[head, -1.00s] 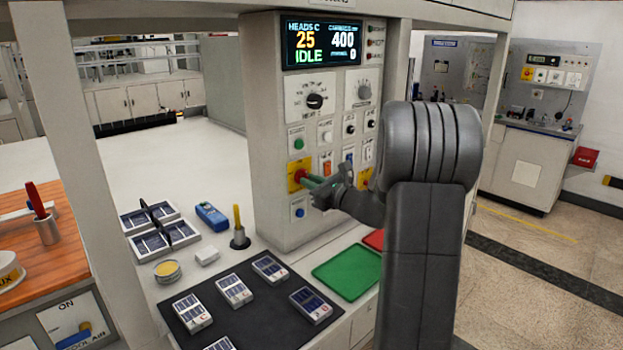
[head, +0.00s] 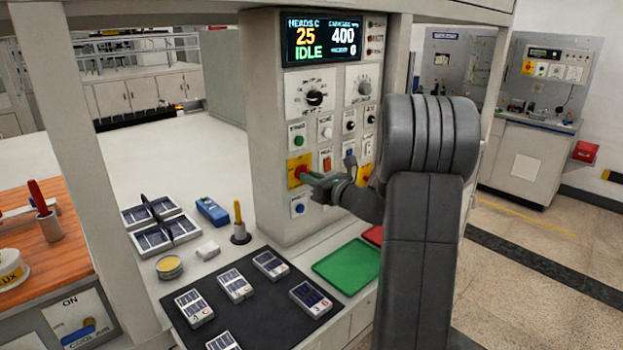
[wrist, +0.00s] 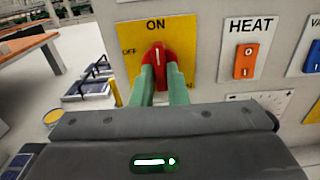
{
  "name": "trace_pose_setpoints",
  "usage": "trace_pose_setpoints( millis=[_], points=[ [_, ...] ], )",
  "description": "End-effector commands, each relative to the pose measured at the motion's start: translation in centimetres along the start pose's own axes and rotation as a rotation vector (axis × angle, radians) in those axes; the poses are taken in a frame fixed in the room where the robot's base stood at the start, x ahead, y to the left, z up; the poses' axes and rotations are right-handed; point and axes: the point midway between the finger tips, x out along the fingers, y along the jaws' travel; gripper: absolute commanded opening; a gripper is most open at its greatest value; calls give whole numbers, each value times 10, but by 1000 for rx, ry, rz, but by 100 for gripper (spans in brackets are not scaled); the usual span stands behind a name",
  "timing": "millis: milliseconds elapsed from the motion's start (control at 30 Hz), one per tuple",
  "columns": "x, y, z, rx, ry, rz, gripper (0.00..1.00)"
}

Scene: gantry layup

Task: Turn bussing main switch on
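The main switch is a red rotary knob (wrist: 155,58) on a yellow plate (wrist: 202,40) marked ON at the top and OFF at the left. In the wrist view the knob stands upright, its white mark toward ON. My gripper (wrist: 162,75) has its two green fingers on either side of the knob, closed on it. The fingers hide the lower part of the knob and plate. In the head view the yellow plate (head: 293,163) is low on the left of the console front, with my gripper (head: 311,178) reaching it from the right.
An orange HEAT switch (wrist: 245,60) sits right of the plate, and a blue button (head: 298,208) below it. The console display (head: 321,41) reads IDLE. A green mat (head: 346,268) and a dark mat with solar cells (head: 253,302) lie on the bench below.

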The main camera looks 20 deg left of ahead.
Motion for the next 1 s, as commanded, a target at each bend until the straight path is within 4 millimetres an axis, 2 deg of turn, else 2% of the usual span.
trace_pose_setpoints(
  millis=[33,100,467,633,1000],
  points=[
    [0,0,-1,2,2,0,22],
    [0,0,-1,1,1,0,35],
    [-5,0,0,-1,0,-1,35],
    [-31,-1,-2,-2,-1,-3,35],
    [-113,-1,-2,-1,0,-4,35]
  ],
)
